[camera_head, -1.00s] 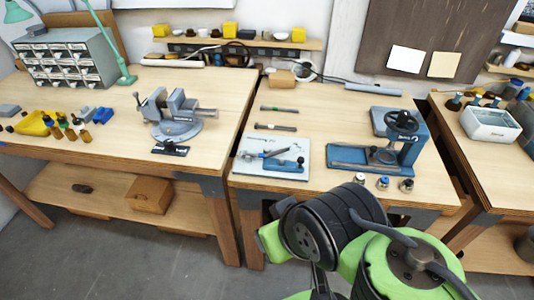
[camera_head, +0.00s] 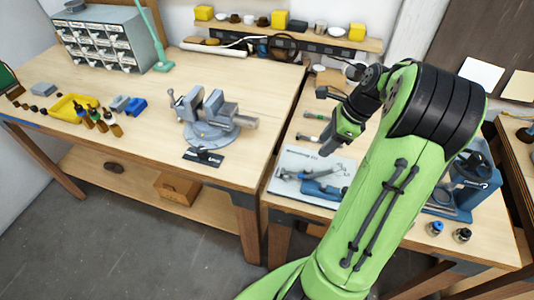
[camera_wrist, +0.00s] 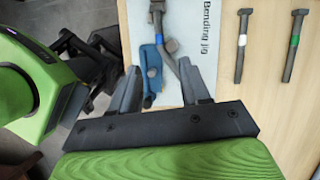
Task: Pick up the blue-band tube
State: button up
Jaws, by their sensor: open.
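The tube with what looks like a blue band (camera_wrist: 158,38) lies on the white bending jig board (camera_wrist: 205,75), partly over the jig's blue block (camera_wrist: 152,72). In the head view the tube (camera_head: 297,173) is small and its band is hard to make out. My gripper (camera_wrist: 160,85) is open and empty, with the tube's lower part and blue block showing between its fingers in the wrist view. In the head view my gripper (camera_head: 325,150) hangs over the board (camera_head: 287,157). I cannot tell its height above the tube.
A white-band tube (camera_wrist: 242,42) and a green-band tube (camera_wrist: 295,40) lie on bare wood right of the board. A grey vise (camera_head: 212,120) stands on the left bench. A blue press (camera_head: 475,180) stands right of my arm, with small cylinders (camera_head: 435,228) in front.

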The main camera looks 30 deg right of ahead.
jog(key=b, duration=0.3)
send_over(300, 175)
jog(key=s+d, duration=0.2)
jog(key=shift+m, duration=0.3)
jog(key=f, duration=0.9)
jog(key=shift+w+a+f, duration=0.1)
jog(key=shift+w+f, duration=0.15)
jog(key=b+x, duration=0.2)
jog(key=x, duration=0.3)
jog(key=shift+a, duration=0.1)
jog(key=shift+w+f, duration=0.2)
jog(key=shift+f, duration=0.1)
jog(key=shift+s+a+r, duration=0.1)
jog(key=shift+c, duration=0.5)
grip_shut()
